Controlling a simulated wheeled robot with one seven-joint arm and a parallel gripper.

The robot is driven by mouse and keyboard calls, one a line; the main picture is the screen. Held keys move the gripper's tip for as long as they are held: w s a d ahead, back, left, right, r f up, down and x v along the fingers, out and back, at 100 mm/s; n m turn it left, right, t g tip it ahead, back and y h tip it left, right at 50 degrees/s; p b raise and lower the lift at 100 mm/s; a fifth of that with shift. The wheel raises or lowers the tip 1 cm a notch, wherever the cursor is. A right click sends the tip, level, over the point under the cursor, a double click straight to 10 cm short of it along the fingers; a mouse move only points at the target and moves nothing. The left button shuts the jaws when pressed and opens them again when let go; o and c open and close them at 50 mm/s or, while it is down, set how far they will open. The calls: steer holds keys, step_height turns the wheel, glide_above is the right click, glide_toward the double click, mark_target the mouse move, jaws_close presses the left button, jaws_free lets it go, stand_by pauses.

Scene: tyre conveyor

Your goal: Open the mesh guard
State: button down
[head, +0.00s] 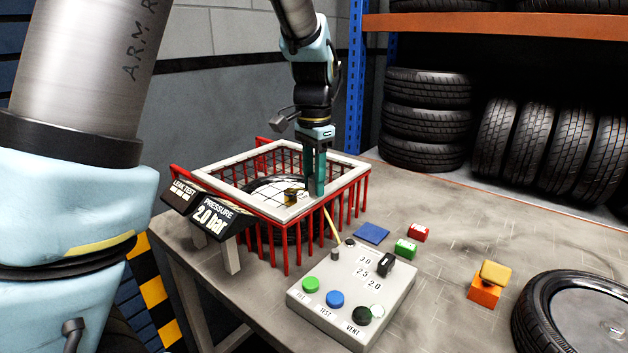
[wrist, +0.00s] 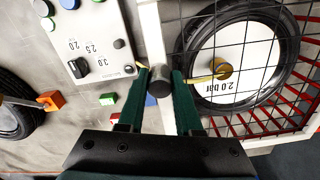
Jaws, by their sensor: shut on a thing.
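The mesh guard (head: 220,167) is a white frame with dark wire mesh, lying flat over the red barred cage (head: 262,240). It also shows in the wrist view (wrist: 152,32). My gripper (head: 316,190) points down at the guard's front right edge. In the wrist view, my gripper (wrist: 160,76) has its green fingers shut on a dark round knob (wrist: 159,82) beside the white frame. The fingers hide the knob in the head view. A black tyre (wrist: 190,60) lies under the mesh, with a brass piece (wrist: 222,69) above its pale centre.
A control box (head: 345,300) with coloured buttons stands in front of the cage. Pressure (head: 210,214) and leak-test (head: 182,195) displays stand at its left. Small coloured blocks (head: 405,247) and another tyre (head: 535,310) lie to the right. Tyre racks (head: 425,120) stand behind.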

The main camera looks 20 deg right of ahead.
mark_target(255, 172)
stand_by(0.7)
steer(key=w+a, duration=0.3)
steer(key=w, duration=0.2)
steer(key=w+a, duration=0.3)
steer(key=w, duration=0.3)
steer(key=w+a+p, duration=0.1)
steer(key=w+a, duration=0.2)
steer(key=w, duration=0.2)
steer(key=shift+w+a, duration=0.1)
steer(key=shift+w, duration=0.25)
steer(key=c, duration=0.6)
jaws_free()
steer(key=shift+r, duration=0.1)
step_height(255, 172, up, 11)
steer(key=shift+f+b, duration=0.2)
steer(key=shift+b, duration=1)
